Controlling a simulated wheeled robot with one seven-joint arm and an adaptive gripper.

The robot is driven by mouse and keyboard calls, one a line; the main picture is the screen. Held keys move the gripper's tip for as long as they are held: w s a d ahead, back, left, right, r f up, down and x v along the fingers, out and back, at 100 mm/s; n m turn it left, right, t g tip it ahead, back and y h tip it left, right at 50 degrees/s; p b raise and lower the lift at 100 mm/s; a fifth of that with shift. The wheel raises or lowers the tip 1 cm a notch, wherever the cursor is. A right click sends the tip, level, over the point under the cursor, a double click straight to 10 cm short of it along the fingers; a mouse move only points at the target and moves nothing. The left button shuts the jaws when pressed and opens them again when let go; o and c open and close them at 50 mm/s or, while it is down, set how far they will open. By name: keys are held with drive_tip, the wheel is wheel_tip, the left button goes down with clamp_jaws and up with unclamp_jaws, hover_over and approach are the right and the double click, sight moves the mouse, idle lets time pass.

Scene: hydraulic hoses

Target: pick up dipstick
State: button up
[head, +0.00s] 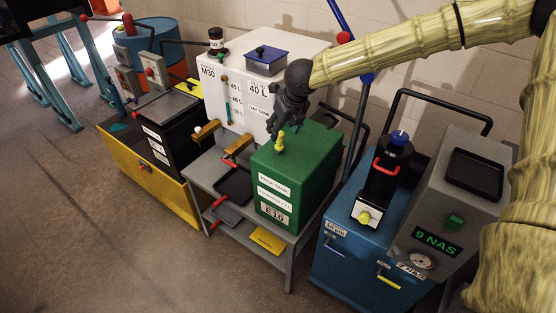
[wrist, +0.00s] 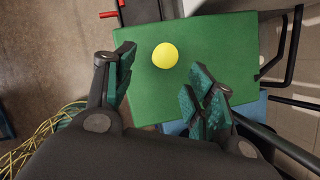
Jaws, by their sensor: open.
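The dipstick shows as a yellow knob (head: 280,142) standing on top of the green tank (head: 262,172). In the wrist view its round yellow top (wrist: 165,56) is seen from above against the green lid (wrist: 215,60); any shaft below is hidden. My gripper (head: 284,122) is just above the tank, close over the knob. In the wrist view my gripper (wrist: 160,80) is open, with green-padded fingers on either side, and the knob lies just beyond the gap between them. Nothing is held. I cannot tell the exact height gap.
A white tank (head: 250,85) with a blue cap box stands behind the green tank on a grey bench. A blue cart (head: 350,262) with a black filter (head: 385,170) stands to the right. A yellow-fronted cabinet (head: 145,168) is at left. The floor at front left is clear.

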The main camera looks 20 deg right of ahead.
sight(280, 133)
drive_tip(key=shift+w+f, duration=0.25)
drive_tip(key=shift+f, duration=0.35)
drive_tip(key=shift+w+p+x, duration=0.2)
drive_tip(key=shift+p+x, duration=0.4)
drive_tip(key=shift+x, duration=0.4)
drive_tip(key=shift+w+p+x, duration=0.25)
drive_tip(key=shift+p+x, duration=0.3)
drive_tip(key=shift+x, duration=0.45)
drive_tip(key=shift+w+d+f, duration=0.1)
drive_tip(key=shift+w+f, duration=0.1)
drive_tip(key=shift+f, duration=0.2)
clamp_jaws()
